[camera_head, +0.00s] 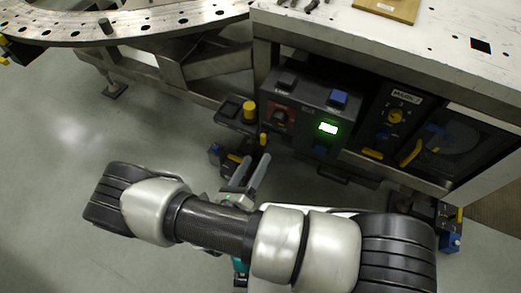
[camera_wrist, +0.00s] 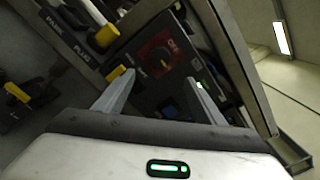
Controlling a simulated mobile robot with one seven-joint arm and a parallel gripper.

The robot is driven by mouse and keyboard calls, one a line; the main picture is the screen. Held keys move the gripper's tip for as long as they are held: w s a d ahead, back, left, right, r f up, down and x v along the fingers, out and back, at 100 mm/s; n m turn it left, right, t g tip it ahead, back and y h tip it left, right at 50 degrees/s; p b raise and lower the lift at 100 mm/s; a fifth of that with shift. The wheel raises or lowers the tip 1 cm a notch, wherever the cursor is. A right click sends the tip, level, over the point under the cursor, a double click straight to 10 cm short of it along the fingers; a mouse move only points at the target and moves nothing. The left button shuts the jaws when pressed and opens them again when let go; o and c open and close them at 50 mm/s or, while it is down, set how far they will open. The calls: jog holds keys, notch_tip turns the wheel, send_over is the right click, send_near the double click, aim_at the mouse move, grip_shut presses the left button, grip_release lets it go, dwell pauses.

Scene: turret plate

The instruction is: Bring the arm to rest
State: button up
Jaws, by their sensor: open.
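My arm stretches across the lower half of the head view. My gripper (camera_head: 249,180) points up toward the front of a control box under the bench. In the wrist view my gripper (camera_wrist: 158,95) shows two grey fingers spread apart with nothing between them. Beyond the fingers is the dark control panel (camera_wrist: 168,75) with a red-framed switch. In the head view this control panel (camera_head: 310,112) carries a lit green display (camera_head: 328,128) and blue buttons. I cannot tell the exact gap between the fingertips and the panel.
A round turret plate (camera_head: 130,26) with holes is at the upper left. A metal bench (camera_head: 430,45) with a wooden board (camera_head: 388,8) is at the upper right. A yellow knob (camera_head: 249,111) stands left of the panel. The grey floor (camera_head: 50,140) at left is clear.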

jog(key=shift+s+a, duration=0.15)
jog(key=shift+s, duration=0.25)
jog(key=w+d+r+m+g+h, duration=0.25)
jog(key=d+r+m+g, duration=0.3)
jog(key=r+m, duration=0.3)
jog(key=w+d+r+m+g+h, duration=0.1)
jog(key=d+r+m+g+h, duration=0.3)
jog(key=r+m+g, duration=0.4)
jog(key=s+d+r+m+g+y, duration=0.2)
jog(key=s+d+r+m+y, duration=0.15)
jog(key=r+m, duration=0.4)
jog(key=s+d+r+m+g+y, duration=0.2)
jog(key=d+r+m+y, duration=0.3)
jog(key=r+m, duration=0.25)
jog(key=s+d+r+m+t+y+p, duration=0.1)
jog(key=s+r+m+t+y+p, duration=0.1)
jog(key=r+p, duration=0.7)
jog(key=s+d+r+m+t+y+p, duration=0.1)
jog(key=r+m+t+p, duration=0.3)
jog(key=r, duration=1.4)
jog(key=s+m+y+p, duration=0.1)
jog(key=m+p, duration=0.2)
jog(key=p, duration=0.2)
jog(key=shift+s+d+r, duration=0.2)
jog(key=shift+d+r, duration=0.05)
jog(key=shift+r, duration=0.15)
